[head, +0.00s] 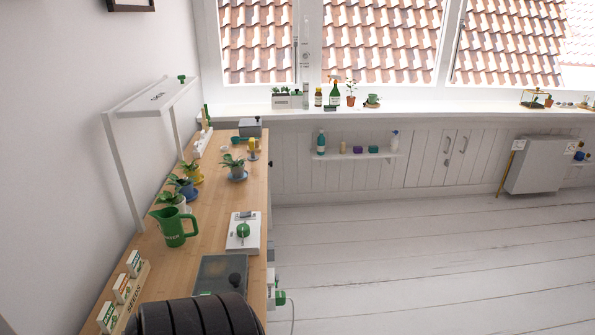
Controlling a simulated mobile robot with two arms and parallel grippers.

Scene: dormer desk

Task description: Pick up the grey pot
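Several small potted plants stand on the wooden desk (205,235) at the left. One grey-blue pot (237,173) with a leafy plant sits on a saucer, apart from the row. In the row along the wall side are a pale grey or white pot (180,203) behind the green jug, a blue pot (188,189), and a pot on a yellow saucer (193,179). At this size I cannot tell for certain which pot is the grey one. Neither of my grippers is in view.
A green jug (174,228), a white scale (243,234), a dark grey tray (219,272) and a seed box (131,297) are on the desk. A white frame shelf (152,97) stands over its wall side. A black ribbed shape covers the near end. The floor at right is clear.

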